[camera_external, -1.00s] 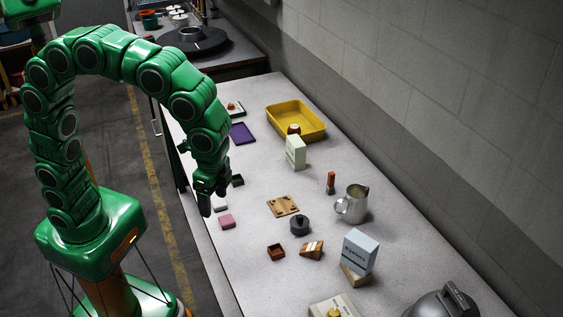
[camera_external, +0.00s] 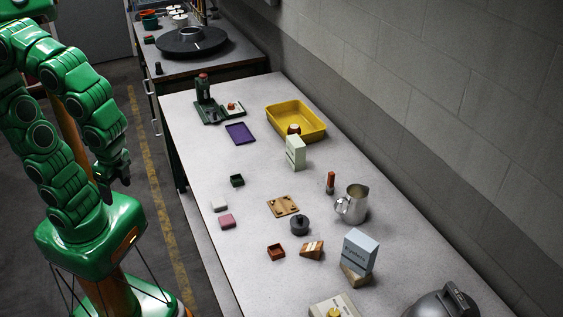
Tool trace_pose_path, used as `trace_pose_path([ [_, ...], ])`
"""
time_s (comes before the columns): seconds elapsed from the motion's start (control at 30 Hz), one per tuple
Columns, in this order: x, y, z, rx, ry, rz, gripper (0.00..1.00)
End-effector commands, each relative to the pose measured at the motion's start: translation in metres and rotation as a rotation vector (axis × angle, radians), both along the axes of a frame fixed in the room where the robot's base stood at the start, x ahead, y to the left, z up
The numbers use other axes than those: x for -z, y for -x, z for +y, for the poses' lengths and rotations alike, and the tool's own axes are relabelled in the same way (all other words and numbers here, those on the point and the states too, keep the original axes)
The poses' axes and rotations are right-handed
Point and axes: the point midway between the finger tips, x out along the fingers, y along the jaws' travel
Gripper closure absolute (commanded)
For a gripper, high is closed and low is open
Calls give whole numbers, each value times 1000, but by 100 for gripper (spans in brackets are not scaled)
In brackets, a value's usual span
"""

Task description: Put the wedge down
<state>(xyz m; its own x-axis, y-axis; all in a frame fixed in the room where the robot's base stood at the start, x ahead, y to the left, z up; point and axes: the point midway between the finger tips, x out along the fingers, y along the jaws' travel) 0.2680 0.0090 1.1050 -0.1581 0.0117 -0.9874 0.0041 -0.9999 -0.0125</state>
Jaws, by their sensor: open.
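A brown wooden wedge with pale stripes (camera_external: 312,250) rests on the grey table (camera_external: 255,205), right of a small reddish-brown open box. A second pale wooden piece, perhaps also a wedge (camera_external: 355,277), lies under a tilted light blue box (camera_external: 361,251). My gripper (camera_external: 115,188) is open beyond the table's left edge, over the floor side and well away from both wedges. I see nothing held in it, though its fingers are small and dark here.
Near the wedges are a dark lidded pot (camera_external: 299,225), a wooden board (camera_external: 283,206), a metal jug (camera_external: 353,204) and the reddish-brown box (camera_external: 276,252). A yellow tray (camera_external: 310,128) and a green press (camera_external: 206,102) stand farther back.

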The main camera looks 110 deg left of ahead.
Motion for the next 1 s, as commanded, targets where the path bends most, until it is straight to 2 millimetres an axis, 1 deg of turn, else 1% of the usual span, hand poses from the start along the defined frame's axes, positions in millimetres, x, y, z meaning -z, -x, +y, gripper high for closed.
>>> trace_pose_path([
  [0.03,-2,12,-8,14,22,-19,28],
  [0.1,1,25,-10,13,22,-17,28],
  [0.2,6,39,-10,11,20,-9,28],
  [0.3,8,46,-10,8,18,-8,28],
  [1.0,9,48,-10,7,16,-6,28],
])
